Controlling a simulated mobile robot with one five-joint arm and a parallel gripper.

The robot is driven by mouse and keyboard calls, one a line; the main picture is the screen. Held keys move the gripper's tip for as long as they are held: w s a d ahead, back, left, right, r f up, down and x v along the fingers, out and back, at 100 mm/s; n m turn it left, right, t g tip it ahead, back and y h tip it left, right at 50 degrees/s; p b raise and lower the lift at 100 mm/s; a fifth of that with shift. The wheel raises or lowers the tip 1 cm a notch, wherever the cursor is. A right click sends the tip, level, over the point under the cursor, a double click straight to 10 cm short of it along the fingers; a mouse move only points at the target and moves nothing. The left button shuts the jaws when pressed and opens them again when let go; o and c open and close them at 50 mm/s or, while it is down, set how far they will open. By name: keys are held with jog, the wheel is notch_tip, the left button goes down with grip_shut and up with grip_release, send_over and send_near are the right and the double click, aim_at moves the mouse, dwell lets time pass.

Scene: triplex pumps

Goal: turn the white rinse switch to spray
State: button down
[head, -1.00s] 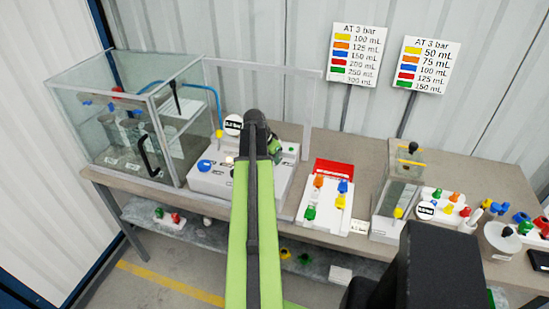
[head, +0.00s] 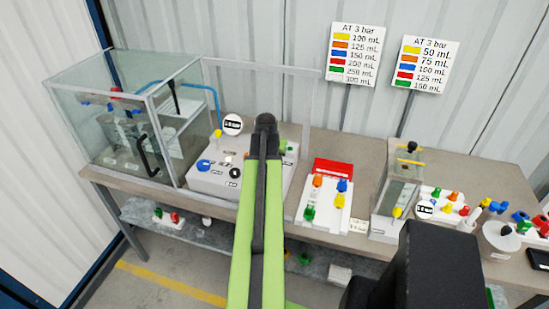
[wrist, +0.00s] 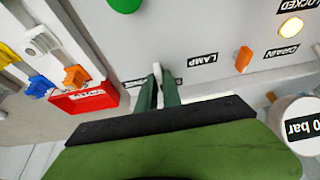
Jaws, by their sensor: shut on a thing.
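The white rinse switch (wrist: 157,70) shows as a thin white tip between the dark green fingers of my gripper (wrist: 158,84) in the wrist view. My gripper is shut on it, low over the panel face. The fingers hide most of the switch and parts of the small labels on either side, so I cannot read which position it points to. The white control panel (head: 208,182) stands on the bench in the head view, where my arm hides the switch and the fingertips.
An orange switch (wrist: 243,59) by the LAMP and DRAIN labels and a round gauge (wrist: 300,122) are near my gripper. A red-backed tray (head: 332,168) with coloured nozzles stands beside the panel. A glass tank (head: 125,110) stands left, and a clear frame (head: 308,100) rises behind the panel.

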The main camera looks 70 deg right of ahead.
dwell(0.3)
jog(key=c, duration=1.5)
grip_release()
jog(key=p+v, duration=1.6)
jog(key=v, duration=0.1)
jog(key=shift+r, duration=0.25)
